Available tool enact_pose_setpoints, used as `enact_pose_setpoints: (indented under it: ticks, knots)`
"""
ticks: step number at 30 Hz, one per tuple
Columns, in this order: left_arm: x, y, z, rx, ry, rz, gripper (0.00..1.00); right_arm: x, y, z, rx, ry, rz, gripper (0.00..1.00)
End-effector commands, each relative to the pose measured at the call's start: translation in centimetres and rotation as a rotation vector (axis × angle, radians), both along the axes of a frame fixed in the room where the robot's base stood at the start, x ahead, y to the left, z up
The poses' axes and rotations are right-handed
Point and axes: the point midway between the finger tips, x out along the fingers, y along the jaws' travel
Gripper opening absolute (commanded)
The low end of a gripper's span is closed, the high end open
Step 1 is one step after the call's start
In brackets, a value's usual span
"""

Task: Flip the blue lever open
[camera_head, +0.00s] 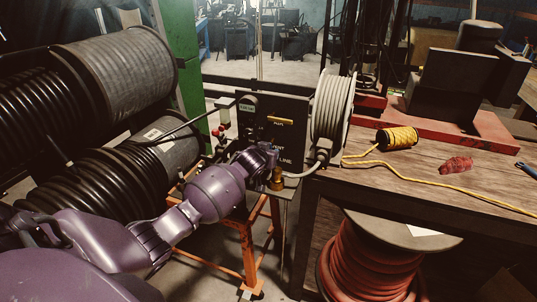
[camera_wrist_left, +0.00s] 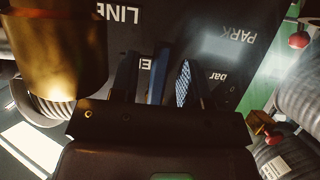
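The dark crimper panel (camera_head: 290,112) with white lettering stands at centre in the head view, with my left arm reaching to its lower part. My left gripper (camera_head: 268,152) hides most of what is in front of it there. In the left wrist view, my left gripper (camera_wrist_left: 158,70) faces the panel with its two fingers apart. A narrow dark-blue piece, apparently the blue lever (camera_wrist_left: 158,76), lies between the fingers. A gap shows on its right side; contact with the left finger cannot be told. The lever is hidden in the head view. My right gripper is not in view.
A brass cylinder (camera_wrist_left: 58,45) is close at the gripper's left in the wrist view. Red knobs (camera_head: 223,115) and a pale hose reel (camera_head: 332,107) flank the panel. Black hose drums (camera_head: 120,75) crowd the left. A wooden bench (camera_head: 420,172) with yellow rope (camera_head: 397,137) is at right.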

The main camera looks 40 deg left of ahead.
Motion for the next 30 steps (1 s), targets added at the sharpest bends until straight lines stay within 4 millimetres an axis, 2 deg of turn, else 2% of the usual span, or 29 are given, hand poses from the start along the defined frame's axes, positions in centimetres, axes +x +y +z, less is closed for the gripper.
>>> enact_pose_setpoints:
  ticks: [8, 13, 30]
  knots:
    - [-0.1, 0.0, 0.0, -0.002, 0.001, 0.001, 0.43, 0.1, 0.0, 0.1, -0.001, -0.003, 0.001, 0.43]
    - [-0.8, -0.2, 0.3, -0.002, 0.0, 0.0, 0.43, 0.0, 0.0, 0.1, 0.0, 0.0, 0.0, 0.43]
    - [-7.7, -1.9, 3.2, -0.002, -0.001, 0.0, 0.43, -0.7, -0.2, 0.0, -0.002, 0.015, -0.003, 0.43]
